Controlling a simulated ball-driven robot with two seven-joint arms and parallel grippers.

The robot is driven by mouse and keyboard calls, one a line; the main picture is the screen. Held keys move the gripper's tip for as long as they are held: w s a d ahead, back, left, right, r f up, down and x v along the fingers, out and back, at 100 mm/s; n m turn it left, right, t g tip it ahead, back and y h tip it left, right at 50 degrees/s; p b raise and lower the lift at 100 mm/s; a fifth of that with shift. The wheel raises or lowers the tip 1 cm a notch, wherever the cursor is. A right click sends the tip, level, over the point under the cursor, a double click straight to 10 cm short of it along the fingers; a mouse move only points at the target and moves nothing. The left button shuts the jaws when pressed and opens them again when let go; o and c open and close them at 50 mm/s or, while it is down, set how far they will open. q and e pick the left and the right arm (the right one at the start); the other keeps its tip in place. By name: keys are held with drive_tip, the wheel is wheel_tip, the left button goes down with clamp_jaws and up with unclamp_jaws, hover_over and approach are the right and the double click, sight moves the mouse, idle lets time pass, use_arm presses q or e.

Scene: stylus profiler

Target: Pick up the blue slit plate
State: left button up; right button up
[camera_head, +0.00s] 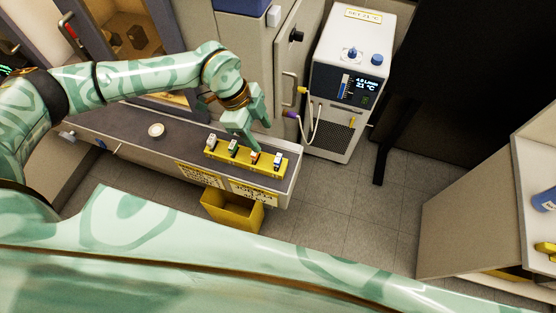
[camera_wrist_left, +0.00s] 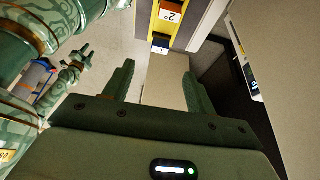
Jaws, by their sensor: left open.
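The blue slit plate (camera_head: 277,160) looks to be the rightmost of several small plates standing in a yellow rack (camera_head: 263,168) on the bench. In the left wrist view, the blue plate (camera_wrist_left: 160,44) shows beside a tag marked 1, at the end of the yellow rack (camera_wrist_left: 155,20). My left gripper (camera_head: 260,136) is over the back edge of the rack, near its right half. Its fingers are apart with nothing between them, as the left wrist view shows (camera_wrist_left: 160,85). What seems to be my right gripper (camera_wrist_left: 80,60) is small at the left of that view.
A small white round dish (camera_head: 156,130) sits on the bench left of the rack. A yellow bin (camera_head: 232,210) is below the bench front. A white chiller unit (camera_head: 350,80) with hoses stands right of the bench.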

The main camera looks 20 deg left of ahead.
sight(277, 157)
use_arm(q)
drive_tip(key=b+x, duration=0.1)
drive_tip(key=x, duration=1.1)
drive_tip(key=shift+w+d+f, duration=0.1)
drive_tip(key=shift+d+f, duration=0.05)
drive_tip(key=shift+d, duration=0.05)
drive_tip(key=c, duration=1)
